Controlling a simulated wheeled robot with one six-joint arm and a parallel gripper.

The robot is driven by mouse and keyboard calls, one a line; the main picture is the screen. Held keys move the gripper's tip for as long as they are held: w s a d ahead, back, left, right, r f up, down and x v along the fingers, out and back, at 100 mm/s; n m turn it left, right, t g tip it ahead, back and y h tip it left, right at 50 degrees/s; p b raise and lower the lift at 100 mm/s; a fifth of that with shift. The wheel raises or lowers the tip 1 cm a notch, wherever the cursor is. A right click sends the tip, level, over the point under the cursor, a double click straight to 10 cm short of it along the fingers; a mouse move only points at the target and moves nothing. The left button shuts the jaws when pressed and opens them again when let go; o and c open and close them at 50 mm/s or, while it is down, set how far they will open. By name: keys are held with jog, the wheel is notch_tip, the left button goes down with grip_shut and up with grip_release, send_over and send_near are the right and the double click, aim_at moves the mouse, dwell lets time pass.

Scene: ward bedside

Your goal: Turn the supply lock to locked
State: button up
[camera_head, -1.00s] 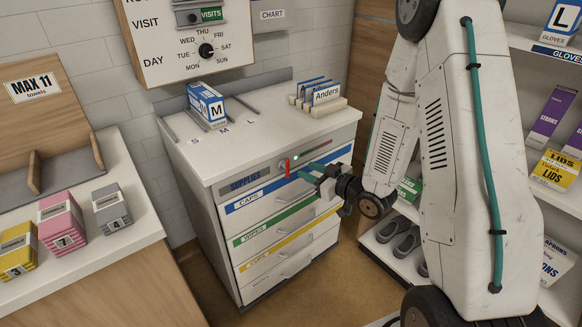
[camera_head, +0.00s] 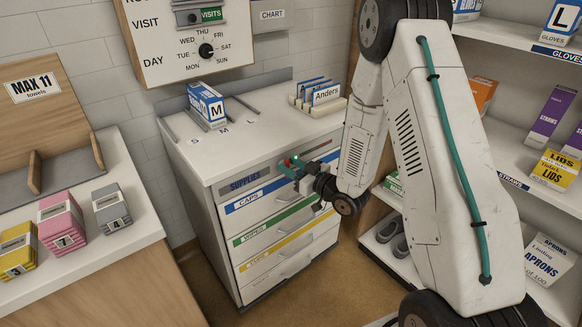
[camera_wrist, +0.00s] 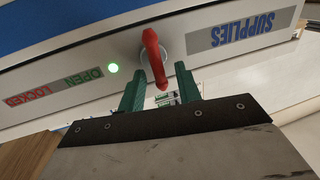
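The supply lock's red handle (camera_wrist: 153,58) sits on a round metal base on the cabinet's front strip. In the wrist view it hangs down the picture, between the SUPPLIES label (camera_wrist: 231,31) and the OPEN label (camera_wrist: 83,82). The LOCKED label (camera_wrist: 25,101) lies farther left. In the head view my gripper (camera_head: 297,165) is at the top strip of the supply cabinet (camera_head: 217,174) and mostly hides the handle.
Blue, green and yellow labelled drawers lie below the strip. A blue M box (camera_head: 206,105) and a card rack (camera_head: 318,103) stand on the cabinet top. Open shelves (camera_head: 515,205) with boxes are at right. A counter (camera_head: 120,225) with towel packs is at left.

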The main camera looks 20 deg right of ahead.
grip_shut()
jog(key=m, duration=0.3)
jog(key=m+t, duration=0.1)
jog(key=shift+w+d+f+m, duration=0.1)
jog(key=shift+d+m, duration=0.25)
jog(key=shift+m, duration=0.05)
jog(key=m, duration=0.5)
jog(key=shift+w+d+f+t, duration=0.1)
jog(key=shift+d+f+t, duration=0.15)
jog(key=shift+t, duration=0.15)
jog(key=shift+d+f+m+t+h, duration=0.1)
jog(key=shift+f+m+t+h, duration=0.25)
jog(key=shift+m, duration=1.4)
jog(key=shift+f+m+t+h, duration=0.15)
jog(key=shift+m+h, duration=0.35)
jog(key=shift+m, duration=1.2)
jog(key=shift+d+f+m+t+h, duration=0.1)
jog(key=shift+m+t+h, duration=0.3)
jog(key=shift+m, duration=1.35)
